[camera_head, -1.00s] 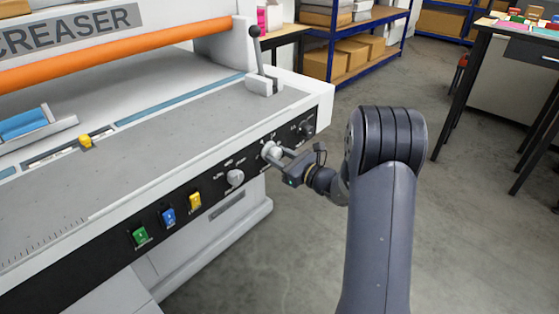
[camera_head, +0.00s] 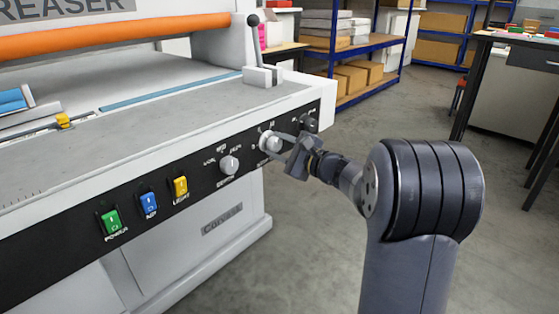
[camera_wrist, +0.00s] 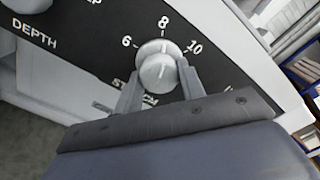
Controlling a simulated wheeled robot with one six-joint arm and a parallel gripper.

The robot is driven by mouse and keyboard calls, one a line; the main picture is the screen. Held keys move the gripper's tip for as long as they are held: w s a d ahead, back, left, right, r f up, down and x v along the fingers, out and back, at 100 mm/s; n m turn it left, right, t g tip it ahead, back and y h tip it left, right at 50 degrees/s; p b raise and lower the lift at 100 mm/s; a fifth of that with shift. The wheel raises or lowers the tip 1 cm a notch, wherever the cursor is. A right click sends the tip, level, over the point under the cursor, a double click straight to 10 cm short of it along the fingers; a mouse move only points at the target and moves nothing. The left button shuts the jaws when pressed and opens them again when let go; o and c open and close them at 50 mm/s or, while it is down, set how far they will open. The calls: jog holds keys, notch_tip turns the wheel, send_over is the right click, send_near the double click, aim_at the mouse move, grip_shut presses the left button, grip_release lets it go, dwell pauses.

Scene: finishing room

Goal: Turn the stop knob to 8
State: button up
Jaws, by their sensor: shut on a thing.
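The stop knob (camera_head: 265,140) is a pale round knob on the black front panel of the creaser. In the wrist view the stop knob (camera_wrist: 158,70) has the numbers 6, 8 and 10 around it. The light mark at its top points about at the 8. The label below it is partly hidden by a finger. My gripper (camera_head: 274,143) reaches the knob from the right. In the wrist view the two fingers of my gripper (camera_wrist: 160,82) are on either side of the knob, shut on it.
Another pale knob (camera_head: 229,165) is left of the stop knob, and a dark knob (camera_head: 309,123) is to its right. Green (camera_head: 111,222), blue (camera_head: 149,204) and yellow (camera_head: 180,188) switches line the panel. A lever (camera_head: 256,45) stands above. Open floor (camera_head: 330,250) lies to the right.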

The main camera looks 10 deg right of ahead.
jog(key=shift+f+n+b, duration=0.2)
jog(key=shift+n+b, duration=0.4)
jog(key=shift+b, duration=0.15)
jog(key=shift+r, duration=0.15)
jog(key=o, duration=1)
jog(key=p+v, duration=0.2)
jog(key=v, duration=0.9)
jog(key=shift+w+a, duration=0.1)
jog(key=shift+w, duration=0.05)
